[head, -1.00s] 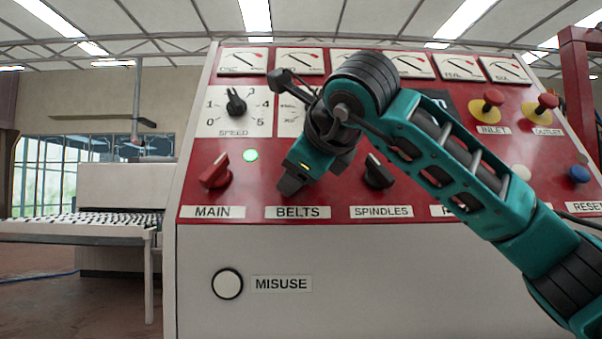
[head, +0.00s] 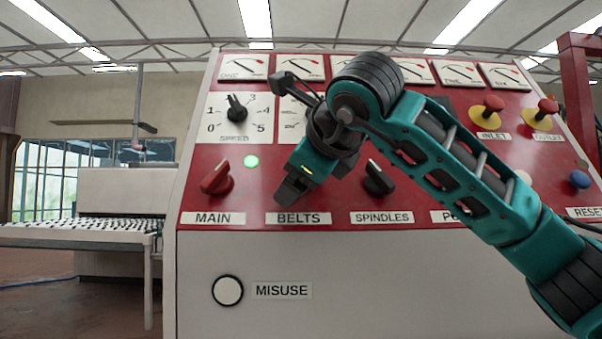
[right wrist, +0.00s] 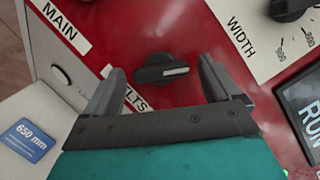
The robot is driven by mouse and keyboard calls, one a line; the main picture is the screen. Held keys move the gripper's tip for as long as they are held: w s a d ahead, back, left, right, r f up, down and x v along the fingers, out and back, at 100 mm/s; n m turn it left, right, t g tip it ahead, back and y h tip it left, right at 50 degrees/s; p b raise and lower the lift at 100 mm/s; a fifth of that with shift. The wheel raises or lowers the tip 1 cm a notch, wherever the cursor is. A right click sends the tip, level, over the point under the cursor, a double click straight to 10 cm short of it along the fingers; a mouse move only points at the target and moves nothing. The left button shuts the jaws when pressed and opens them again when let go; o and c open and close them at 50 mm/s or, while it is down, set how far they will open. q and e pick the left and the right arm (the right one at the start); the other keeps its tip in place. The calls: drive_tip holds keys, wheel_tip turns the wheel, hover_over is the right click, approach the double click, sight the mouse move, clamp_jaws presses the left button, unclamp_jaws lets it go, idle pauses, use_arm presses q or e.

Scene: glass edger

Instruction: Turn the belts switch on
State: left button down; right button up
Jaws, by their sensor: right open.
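The belts switch (right wrist: 162,69) is a black knob with a white pointer line, on the red panel beside the partly covered BELTS label (right wrist: 128,95) in the right wrist view. My right gripper (right wrist: 161,66) is open, with one finger on each side of the knob and gaps visible on both sides. I cannot tell how deep the fingers reach. In the head view my right gripper (head: 287,192) hangs over the place above the BELTS label (head: 298,218) and hides the switch. My left gripper is not in view.
The red MAIN switch (head: 216,179) is left of the gripper, with a lit green lamp (head: 251,162) near it. The black SPINDLES switch (head: 378,179) is close on the right. The SPEED dial (head: 236,108) sits above. A MISUSE button (head: 228,291) is below.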

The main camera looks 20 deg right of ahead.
drive_tip(key=v, duration=1.2)
drive_tip(key=shift+s, duration=0.1)
